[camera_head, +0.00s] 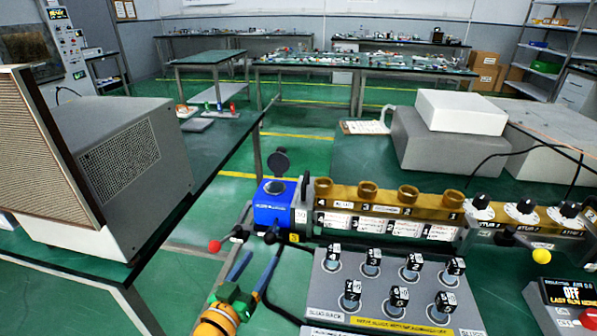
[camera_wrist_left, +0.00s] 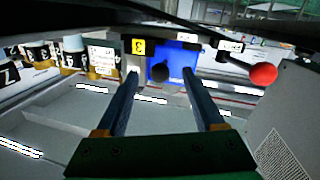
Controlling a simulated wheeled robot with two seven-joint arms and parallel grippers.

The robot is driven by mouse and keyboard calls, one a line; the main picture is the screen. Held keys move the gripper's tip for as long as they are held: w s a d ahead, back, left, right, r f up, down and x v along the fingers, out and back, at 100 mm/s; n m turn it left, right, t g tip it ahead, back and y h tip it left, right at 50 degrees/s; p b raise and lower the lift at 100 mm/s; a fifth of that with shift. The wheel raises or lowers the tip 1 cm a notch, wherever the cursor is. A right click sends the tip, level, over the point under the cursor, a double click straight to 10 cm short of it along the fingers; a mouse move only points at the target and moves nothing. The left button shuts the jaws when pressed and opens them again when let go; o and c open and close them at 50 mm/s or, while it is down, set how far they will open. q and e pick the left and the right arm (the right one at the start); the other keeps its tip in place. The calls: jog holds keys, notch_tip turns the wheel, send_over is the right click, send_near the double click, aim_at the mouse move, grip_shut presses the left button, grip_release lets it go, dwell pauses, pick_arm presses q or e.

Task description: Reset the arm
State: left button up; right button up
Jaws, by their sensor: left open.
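My left arm comes in at the bottom of the head view, with an orange wrist and a green gripper body. My left gripper (camera_head: 261,256) is open and empty, its two blue fingers apart. It is in front of a blue box (camera_head: 272,208) with a raised round dark lid. In the left wrist view the gripper (camera_wrist_left: 160,76) points at the blue box (camera_wrist_left: 178,60), with a black knob showing between the fingertips. I cannot tell whether the fingers touch anything. My right gripper is not in view.
A lever with a red ball (camera_head: 214,246) stands left of the gripper. A slug rack (camera_head: 330,303) with several numbered black-topped slugs is close on the right. A brass bar (camera_head: 336,192) with several sockets lies behind it. A grey microwave-like unit (camera_head: 120,150) fills the left.

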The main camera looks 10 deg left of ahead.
pick_arm(q)
jog(key=s+a+f+g+y+p, duration=0.1)
jog(key=s+f+g, duration=0.4)
jog(key=f, duration=0.6)
jog(key=s+a+f+g+y+p, duration=0.2)
jog(key=s+f, duration=0.4)
jog(key=f, duration=0.4)
jog(key=s+f+m+g+p, duration=0.1)
jog(key=s+f+g, duration=0.3)
jog(key=s, duration=1)
jog(key=s+f+m+g+y, duration=0.1)
jog(key=s+f+g, duration=0.4)
jog(key=s, duration=0.8)
notch_tip(320, 180, down, 3)
jog(key=shift+s+a+f+p, duration=0.1)
jog(key=shift+s+a+p, duration=0.15)
jog(key=shift+s+p, duration=0.15)
